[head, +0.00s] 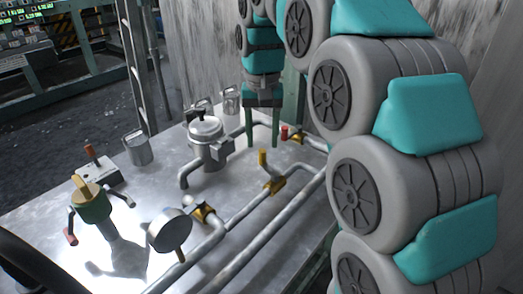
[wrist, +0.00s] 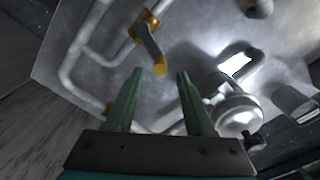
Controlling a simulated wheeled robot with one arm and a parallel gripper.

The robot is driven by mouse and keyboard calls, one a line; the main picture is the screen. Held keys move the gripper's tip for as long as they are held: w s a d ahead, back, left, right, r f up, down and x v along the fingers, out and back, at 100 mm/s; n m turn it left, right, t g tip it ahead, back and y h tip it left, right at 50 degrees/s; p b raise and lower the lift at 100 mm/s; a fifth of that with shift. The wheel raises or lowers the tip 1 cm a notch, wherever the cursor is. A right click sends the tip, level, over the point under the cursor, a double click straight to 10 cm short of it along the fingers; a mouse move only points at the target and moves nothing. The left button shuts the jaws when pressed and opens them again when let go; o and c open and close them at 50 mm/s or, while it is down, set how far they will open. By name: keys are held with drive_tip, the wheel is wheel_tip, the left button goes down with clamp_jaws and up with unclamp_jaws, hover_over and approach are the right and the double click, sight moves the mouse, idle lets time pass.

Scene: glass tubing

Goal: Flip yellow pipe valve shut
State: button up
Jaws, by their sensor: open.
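The yellow pipe valve has a brass body (head: 273,185) on a pipe, with a yellow handle (head: 263,158) standing up from it. In the wrist view, the same valve's body (wrist: 145,25) is near the top, and its yellow-tipped handle (wrist: 153,52) points down toward my fingers. My gripper (head: 263,143) points down, open and empty, behind the valve in the head view. In the wrist view, the yellow tip appears between my green fingertips (wrist: 160,73); it looks apart from them.
A red-handled valve (head: 285,133) stands just right of my gripper. A metal canister (head: 207,140) and pipes are to the left. A round gauge (head: 170,231) and a green-bodied valve (head: 91,202) stand at the front left of the metal table (head: 50,209).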

sight(262, 161)
drive_tip(key=shift+f, duration=2.3)
clamp_jaws()
